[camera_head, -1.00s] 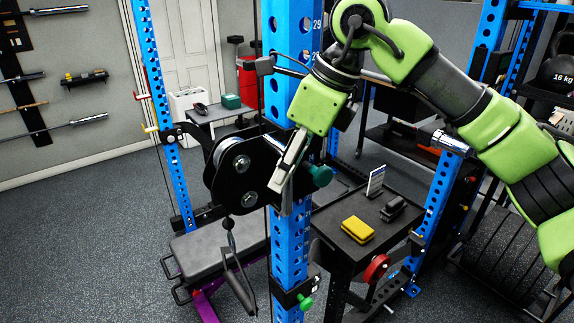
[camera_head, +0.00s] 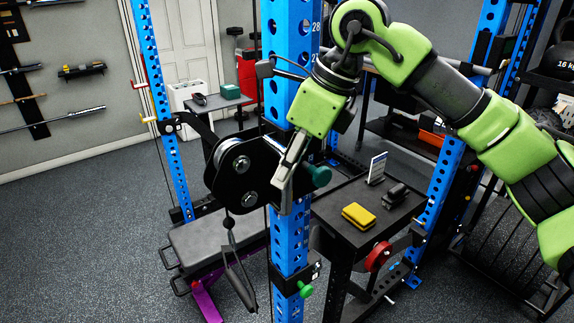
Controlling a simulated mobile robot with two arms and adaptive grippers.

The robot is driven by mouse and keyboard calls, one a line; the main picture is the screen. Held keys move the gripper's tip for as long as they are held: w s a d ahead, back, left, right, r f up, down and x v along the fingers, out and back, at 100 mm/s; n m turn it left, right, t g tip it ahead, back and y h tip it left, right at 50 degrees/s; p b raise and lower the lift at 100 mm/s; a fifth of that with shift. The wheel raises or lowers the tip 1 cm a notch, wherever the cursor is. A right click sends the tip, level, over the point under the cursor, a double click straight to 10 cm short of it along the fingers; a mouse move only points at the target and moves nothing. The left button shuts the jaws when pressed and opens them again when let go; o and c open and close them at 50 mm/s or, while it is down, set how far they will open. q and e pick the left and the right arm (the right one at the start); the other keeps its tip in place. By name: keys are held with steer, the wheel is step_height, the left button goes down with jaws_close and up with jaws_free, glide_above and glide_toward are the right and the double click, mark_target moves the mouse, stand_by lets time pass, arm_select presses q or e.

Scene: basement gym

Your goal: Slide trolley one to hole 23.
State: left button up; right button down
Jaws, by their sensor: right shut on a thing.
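Trolley one (camera_head: 226,190) appears to be the black plated carriage with silver pulley bolts on the blue upright (camera_head: 290,240). A green knob (camera_head: 319,176) sticks out on its right side. My right gripper (camera_head: 282,178) is shut on the trolley beside this knob; the exact grip point is partly hidden by the fingers. The number 28 shows near the top of the upright. Hole 23 cannot be made out. My left gripper is not in view.
A lower black fitting with a green knob (camera_head: 305,290) sits on the same upright. A strap handle (camera_head: 239,286) hangs below the trolley. A grey bench (camera_head: 205,240) stands behind.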

steer(key=c, duration=2)
jaws_free()
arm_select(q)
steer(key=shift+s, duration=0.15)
arm_select(e)
steer(key=shift+o, duration=0.2)
steer(key=shift+r, duration=0.1)
steer(key=v, duration=1.2)
steer(key=shift+s, duration=0.1)
